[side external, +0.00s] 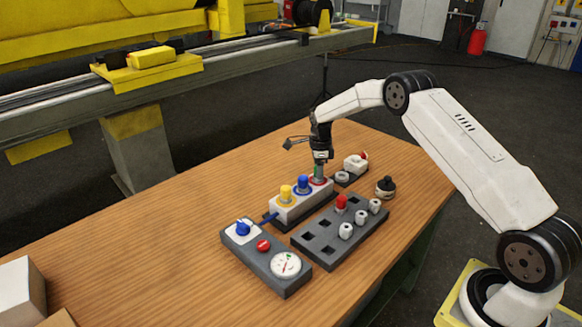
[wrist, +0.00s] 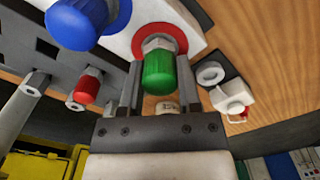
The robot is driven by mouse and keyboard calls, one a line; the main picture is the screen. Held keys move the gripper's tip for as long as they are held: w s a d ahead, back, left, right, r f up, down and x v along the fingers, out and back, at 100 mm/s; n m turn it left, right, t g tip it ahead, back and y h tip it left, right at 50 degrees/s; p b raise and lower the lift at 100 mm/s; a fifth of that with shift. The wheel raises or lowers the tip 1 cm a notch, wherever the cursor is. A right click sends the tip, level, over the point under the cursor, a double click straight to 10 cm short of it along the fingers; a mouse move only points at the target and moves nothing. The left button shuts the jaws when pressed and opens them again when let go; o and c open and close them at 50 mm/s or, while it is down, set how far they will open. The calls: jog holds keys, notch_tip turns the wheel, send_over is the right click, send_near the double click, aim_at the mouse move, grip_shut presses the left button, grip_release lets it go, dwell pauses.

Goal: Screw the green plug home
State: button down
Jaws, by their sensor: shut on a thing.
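The green plug (side external: 319,171) stands at the right-hand port of the white block (side external: 300,208), the port with a red ring (side external: 318,182). In the wrist view the green plug (wrist: 160,73) has a grey metal collar, which meets the red ring (wrist: 172,30). How deep its thread sits is hidden. My gripper (side external: 319,166) points down over that port. In the wrist view its two fingers are shut on the plug from both sides. A blue plug (side external: 304,185) and a yellow plug (side external: 286,193) stand in the block's other ports.
A dark tray (side external: 326,251) with a red plug (side external: 341,203) and several white fittings lies in front. A grey gauge box (side external: 268,266) sits at left. A black-topped knob (side external: 385,187) and a white part with a red tip (side external: 355,163) stand at right. The table's left side is mostly clear.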

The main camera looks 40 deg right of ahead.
jog(key=shift+m, duration=1.9)
jog(key=shift+c, duration=1.8)
grip_release()
jog(key=shift+n, duration=0.3)
jog(key=n, duration=1.1)
jog(key=shift+n, duration=0.4)
